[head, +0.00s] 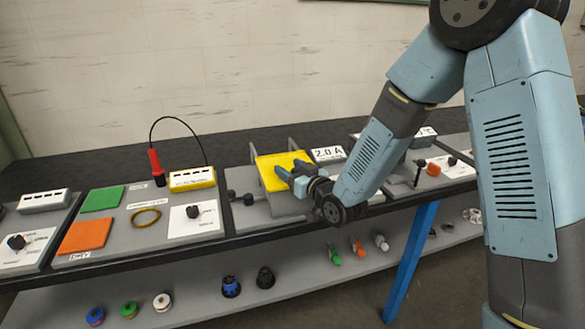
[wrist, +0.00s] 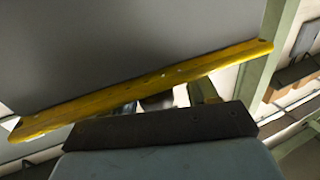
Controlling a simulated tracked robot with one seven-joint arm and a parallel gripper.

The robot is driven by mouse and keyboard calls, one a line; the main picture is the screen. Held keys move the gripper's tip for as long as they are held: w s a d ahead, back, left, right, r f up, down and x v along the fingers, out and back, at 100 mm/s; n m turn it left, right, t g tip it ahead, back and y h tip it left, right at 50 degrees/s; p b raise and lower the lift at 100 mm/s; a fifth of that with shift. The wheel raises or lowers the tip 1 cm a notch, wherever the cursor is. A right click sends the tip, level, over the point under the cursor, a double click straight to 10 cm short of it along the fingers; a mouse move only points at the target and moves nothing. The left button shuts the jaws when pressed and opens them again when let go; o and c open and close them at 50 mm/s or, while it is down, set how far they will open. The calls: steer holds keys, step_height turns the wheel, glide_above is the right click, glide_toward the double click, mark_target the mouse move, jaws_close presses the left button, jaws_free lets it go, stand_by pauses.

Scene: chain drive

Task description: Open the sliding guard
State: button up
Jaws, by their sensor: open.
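The yellow sliding guard (head: 274,160) sits on a grey housing at the middle of the bench in the head view. In the wrist view a yellow edge strip (wrist: 150,86), likely the guard's, slants across below a plain grey surface. My gripper (head: 291,173) is open at the guard's front right side in the head view, overlapping it in the picture. I cannot tell whether it touches the guard. The fingertips are not clear in the wrist view. My arm hides the housing's right side.
A red probe (head: 155,163) with a black cable stands left of the guard, beside a yellow-fronted box (head: 192,180). A "2.0 A" label (head: 328,154) stands to the right. Green and orange pads (head: 83,236) lie at left. Several small parts lie on the lower shelf (head: 190,295).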

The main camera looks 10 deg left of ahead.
steer(key=shift+w+d, duration=0.1)
steer(key=shift+w, duration=0.05)
steer(key=shift+c, duration=0.6)
jaws_close()
